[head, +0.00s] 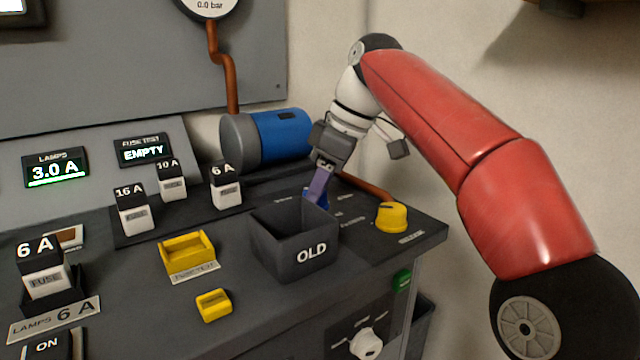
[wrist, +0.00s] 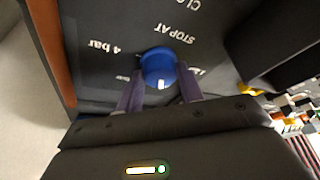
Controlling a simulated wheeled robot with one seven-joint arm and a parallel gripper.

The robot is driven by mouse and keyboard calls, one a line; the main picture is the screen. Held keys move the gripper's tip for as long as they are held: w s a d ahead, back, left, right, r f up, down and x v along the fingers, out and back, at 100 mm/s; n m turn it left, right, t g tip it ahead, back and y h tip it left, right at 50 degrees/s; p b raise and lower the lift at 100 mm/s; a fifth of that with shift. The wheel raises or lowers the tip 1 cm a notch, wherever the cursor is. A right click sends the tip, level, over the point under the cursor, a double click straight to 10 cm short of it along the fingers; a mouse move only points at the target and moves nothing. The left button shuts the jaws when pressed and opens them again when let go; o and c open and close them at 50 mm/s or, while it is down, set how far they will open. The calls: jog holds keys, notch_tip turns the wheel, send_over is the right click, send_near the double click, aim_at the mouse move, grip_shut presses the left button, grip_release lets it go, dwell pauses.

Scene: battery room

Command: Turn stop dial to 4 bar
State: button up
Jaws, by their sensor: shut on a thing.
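The stop dial (wrist: 158,66) is a round blue knob on the dark panel, under the upside-down words "STOP AT" in the wrist view. My gripper (wrist: 160,88) has its two purple fingers shut on it, one on each side. A white mark shows on the dial's edge nearest my gripper. The "4 bar" label (wrist: 103,46) lies left of the dial; other labels beside it are partly hidden by the fingers. In the head view my gripper (head: 318,188) reaches down behind the OLD bin, and only a little of the blue dial shows.
The black OLD bin (head: 294,262) stands just in front of my gripper. A yellow knob (head: 391,217) is to its right. A blue motor-like cylinder (head: 280,134) is behind at left. A gauge (head: 209,6) above reads 0.0 bar. Several fuses stand at left, including the 6 A fuse (head: 226,193).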

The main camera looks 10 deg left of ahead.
jog(key=m, duration=0.1)
jog(key=m+t+p, duration=0.1)
jog(key=m, duration=0.1)
jog(key=shift+s+r+m, duration=0.1)
jog(key=shift+s+m, duration=0.1)
jog(key=shift+m, duration=0.1)
jog(key=m+t+p, duration=0.1)
jog(key=m, duration=0.2)
jog(key=shift+s+a+m+t+h, duration=0.1)
jog(key=shift+m+t+h, duration=0.2)
jog(key=shift+t+h, duration=0.1)
jog(key=m+h, duration=0.1)
jog(key=m, duration=0.2)
jog(key=m+t+h+p, duration=0.1)
jog(key=m, duration=0.2)
jog(key=shift+s+a+t, duration=0.15)
jog(key=shift+a+t, duration=0.05)
jog(key=shift+t, duration=0.1)
jog(key=m+h, duration=0.1)
jog(key=m, duration=0.2)
jog(key=m+h, duration=0.1)
jog(key=m, duration=0.1)
jog(key=shift+a+m, duration=0.2)
jog(key=shift+m, duration=0.2)
jog(key=shift+a+m+h, duration=0.15)
jog(key=shift+m+h, duration=0.75)
jog(key=shift+m, duration=1.3)
jog(key=o, duration=1)
